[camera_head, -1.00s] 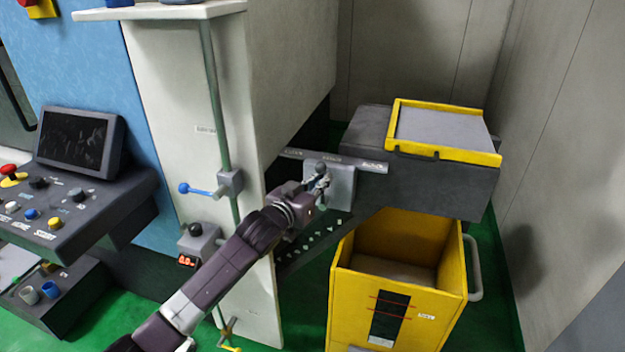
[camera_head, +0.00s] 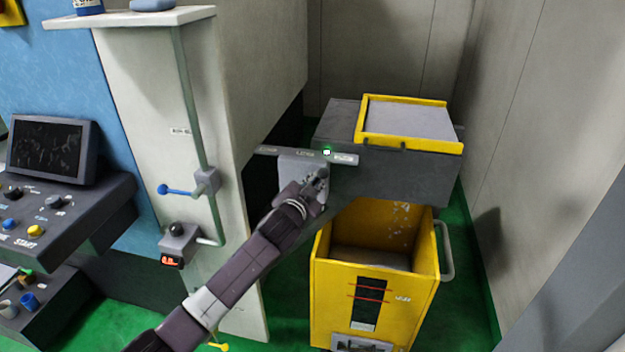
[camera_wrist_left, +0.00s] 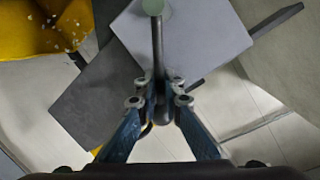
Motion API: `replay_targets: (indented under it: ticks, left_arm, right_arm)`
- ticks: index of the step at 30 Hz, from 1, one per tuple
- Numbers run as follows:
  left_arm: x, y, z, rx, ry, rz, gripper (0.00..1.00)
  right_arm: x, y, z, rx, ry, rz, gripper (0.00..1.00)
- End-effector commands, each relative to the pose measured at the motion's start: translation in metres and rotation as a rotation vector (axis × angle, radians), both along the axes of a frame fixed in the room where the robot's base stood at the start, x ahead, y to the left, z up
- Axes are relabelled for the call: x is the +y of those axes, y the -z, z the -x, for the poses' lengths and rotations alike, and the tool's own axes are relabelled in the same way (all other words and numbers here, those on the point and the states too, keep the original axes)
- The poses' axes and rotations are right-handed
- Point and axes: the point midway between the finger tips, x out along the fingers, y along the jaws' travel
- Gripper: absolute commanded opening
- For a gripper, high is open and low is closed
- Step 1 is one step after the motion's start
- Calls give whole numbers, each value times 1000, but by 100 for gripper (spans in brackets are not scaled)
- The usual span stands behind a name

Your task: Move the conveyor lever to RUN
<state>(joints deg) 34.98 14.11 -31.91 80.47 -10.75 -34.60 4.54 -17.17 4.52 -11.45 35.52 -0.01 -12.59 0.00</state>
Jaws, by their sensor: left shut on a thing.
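The conveyor lever (camera_wrist_left: 158,45) is a dark rod with a round, pale green-looking end in the left wrist view. My left gripper (camera_wrist_left: 158,104) is shut on this rod, with a finger on each side. In the head view the left gripper (camera_head: 314,187) is at the right side of the grey lever housing (camera_head: 291,170), below a grey label strip (camera_head: 283,152). The strip's labels are too small to read surely. A small green-white light (camera_head: 326,152) glows near its right label. My right gripper is not in view.
A dark conveyor box with a yellow-framed lid (camera_head: 408,120) stands behind. Small chips (camera_head: 401,222) show over the open yellow bin (camera_head: 333,300) below it. A blue-tipped lever (camera_head: 176,190) and a control panel (camera_head: 62,210) are to the left.

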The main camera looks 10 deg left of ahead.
Motion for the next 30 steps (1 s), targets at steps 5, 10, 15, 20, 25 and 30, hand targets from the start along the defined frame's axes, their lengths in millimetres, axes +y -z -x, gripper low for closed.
replay_targets:
  ticks: [5,10,15,20,25,30]
  left_arm:
    - [-2,2,0,1,2,-17,0]
    - [-2,3,0,2,0,-21,0]
    - [-2,3,0,2,1,-21,0]
    - [-1,3,0,2,0,-20,24]
    - [-1,2,0,1,0,-19,26]
    - [-1,1,1,0,0,-18,26]
  right_arm:
    - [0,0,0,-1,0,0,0]
    - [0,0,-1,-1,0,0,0]
    - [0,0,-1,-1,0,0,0]
    - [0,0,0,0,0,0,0]
    - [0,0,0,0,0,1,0]
    - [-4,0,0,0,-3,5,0]
